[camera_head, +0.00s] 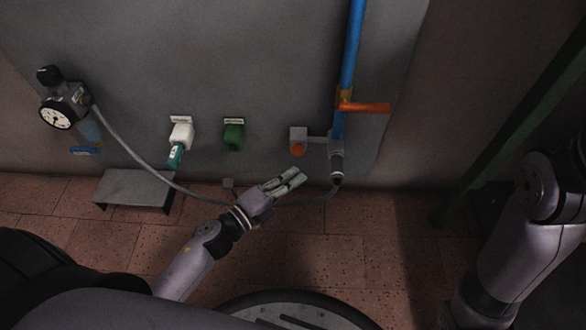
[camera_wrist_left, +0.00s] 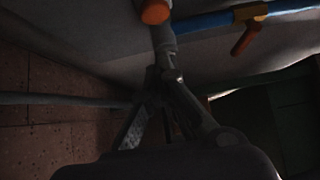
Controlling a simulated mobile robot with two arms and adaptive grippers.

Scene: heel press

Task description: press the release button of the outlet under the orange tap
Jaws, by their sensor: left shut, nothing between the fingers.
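The orange tap (camera_head: 365,107) is a lever on the blue pipe (camera_head: 352,45) on the grey wall panel. Below it is the grey outlet (camera_head: 336,160) with a hose end in it. An orange button (camera_head: 298,150) sits on a small grey box left of the outlet. My left gripper (camera_head: 297,178) is shut and empty, just below and left of the outlet, apart from the button in the head view. The left wrist view shows the fingers (camera_wrist_left: 168,88), the orange button (camera_wrist_left: 155,11) above them and the orange tap (camera_wrist_left: 246,38) at upper right. My right gripper is out of view.
A grey hose (camera_head: 150,172) runs from the gauge (camera_head: 57,113) along the wall to the outlet. A white fitting (camera_head: 181,136) and a green fitting (camera_head: 234,136) are on the wall. A low metal step (camera_head: 138,188) stands at left. A green post (camera_head: 510,130) is at right.

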